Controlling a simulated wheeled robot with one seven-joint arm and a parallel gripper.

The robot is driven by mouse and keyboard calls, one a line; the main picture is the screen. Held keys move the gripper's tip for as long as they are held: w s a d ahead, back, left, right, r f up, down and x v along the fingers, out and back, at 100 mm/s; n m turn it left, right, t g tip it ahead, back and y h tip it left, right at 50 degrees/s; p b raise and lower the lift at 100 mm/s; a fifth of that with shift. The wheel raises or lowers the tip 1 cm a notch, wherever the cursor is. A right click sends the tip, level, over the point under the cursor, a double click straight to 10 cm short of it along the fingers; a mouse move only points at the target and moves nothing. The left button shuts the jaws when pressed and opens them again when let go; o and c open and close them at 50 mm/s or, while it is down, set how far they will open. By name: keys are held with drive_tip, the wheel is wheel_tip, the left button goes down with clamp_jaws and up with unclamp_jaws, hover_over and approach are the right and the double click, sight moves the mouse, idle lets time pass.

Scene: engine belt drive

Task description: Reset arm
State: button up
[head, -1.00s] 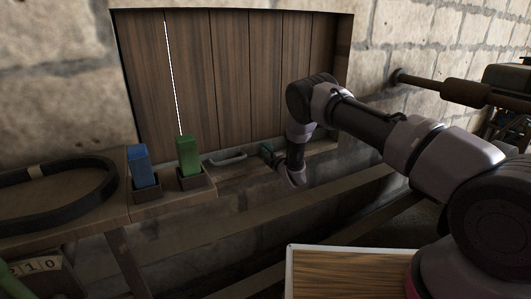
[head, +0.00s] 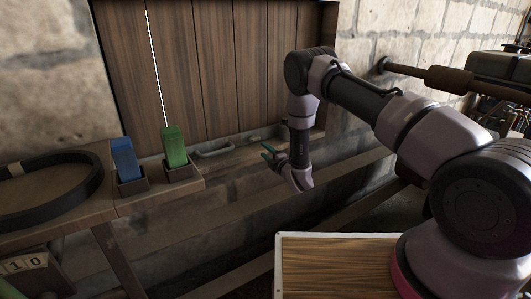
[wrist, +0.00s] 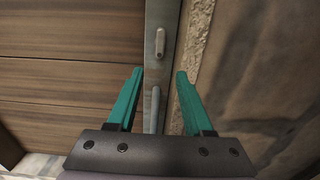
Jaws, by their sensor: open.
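A blue block (head: 124,158) and a green block (head: 174,146) stand in dark holders on the wooden bench. A black belt (head: 75,207) lies on the bench at left. A wooden board with a pale rim (head: 335,236) is at the lower front. Machinery (head: 500,75) stands at right.

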drive_tip(key=w+d+r+m+h, duration=0.2)
drive_tip(key=d+r+m, duration=0.2)
drive_tip(key=r, duration=0.5)
drive_tip(key=w+d+r+m+h, duration=0.2)
drive_tip(key=d+r+m, duration=0.25)
drive_tip(key=r, duration=0.35)
drive_tip(key=w+d+r+m+h, duration=0.3)
drive_tip(key=d+r, duration=0.2)
drive_tip(key=r, duration=0.4)
drive_tip(key=s+d+r+m+g+h, duration=0.1)
drive_tip(key=s+d+r+m, duration=0.2)
drive_tip(key=r, duration=0.2)
drive_tip(key=s+d+r+m+g, duration=0.1)
drive_tip(key=s+d+r+m, duration=0.1)
drive_tip(key=s+d+r, duration=0.15)
drive_tip(key=s+d+r+m+g, duration=0.1)
drive_tip(key=s+d+r+m, duration=0.3)
drive_tip(key=s, duration=0.4)
drive_tip(key=s+d+r+m+g, duration=0.25)
drive_tip(key=s+r, duration=0.35)
drive_tip(key=s, duration=0.3)
drive_tip(key=s+d+m+g, duration=0.2)
drive_tip(key=s+m, duration=0.3)
drive_tip(key=s, duration=1.8)
drive_tip(key=shift+d+r+m, duration=0.25)
drive_tip(key=shift+r+m, duration=0.1)
drive_tip(key=shift+m, duration=0.05)
